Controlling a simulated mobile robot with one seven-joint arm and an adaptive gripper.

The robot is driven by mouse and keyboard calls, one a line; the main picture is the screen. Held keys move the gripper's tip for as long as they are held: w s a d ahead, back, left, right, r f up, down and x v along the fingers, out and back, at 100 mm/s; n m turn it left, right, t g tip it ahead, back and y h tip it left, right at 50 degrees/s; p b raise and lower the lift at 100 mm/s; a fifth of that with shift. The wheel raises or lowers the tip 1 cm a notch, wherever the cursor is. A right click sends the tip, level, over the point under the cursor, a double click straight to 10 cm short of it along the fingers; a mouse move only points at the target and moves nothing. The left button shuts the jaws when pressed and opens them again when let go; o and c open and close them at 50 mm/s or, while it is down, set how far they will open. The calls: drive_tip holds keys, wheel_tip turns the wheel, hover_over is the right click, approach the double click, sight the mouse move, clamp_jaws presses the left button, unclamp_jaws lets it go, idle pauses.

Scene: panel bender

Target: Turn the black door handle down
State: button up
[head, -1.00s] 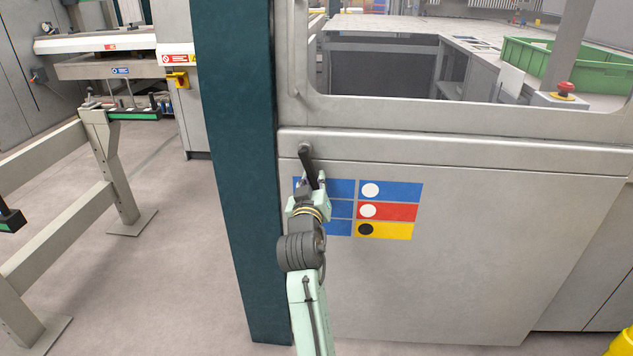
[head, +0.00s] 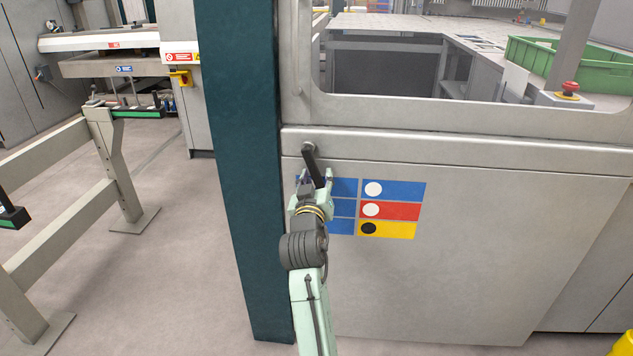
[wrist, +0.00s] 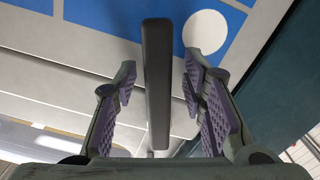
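The black door handle (head: 312,163) is on the grey machine door (head: 460,270), near its left edge. It hangs steeply down from its pivot, leaning slightly to the right. My gripper (head: 314,180) is at the handle's lower end. In the wrist view the handle (wrist: 157,85) runs between the two purple-padded fingers of my gripper (wrist: 160,95). The fingers are open, with a visible gap on both sides of the handle, so they do not appear to touch it. The handle's lower tip is partly hidden by my gripper in the head view.
A dark green post (head: 240,190) stands just left of the door. Blue, red (head: 390,210) and yellow labels are on the door right of my gripper. A green crate (head: 560,65) and a red button (head: 569,87) are behind the door. A metal frame (head: 60,155) stands at left.

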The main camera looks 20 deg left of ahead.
drive_tip(key=v, duration=1.2)
drive_tip(key=shift+c, duration=0.6)
idle(0.5)
drive_tip(key=shift+r, duration=0.15)
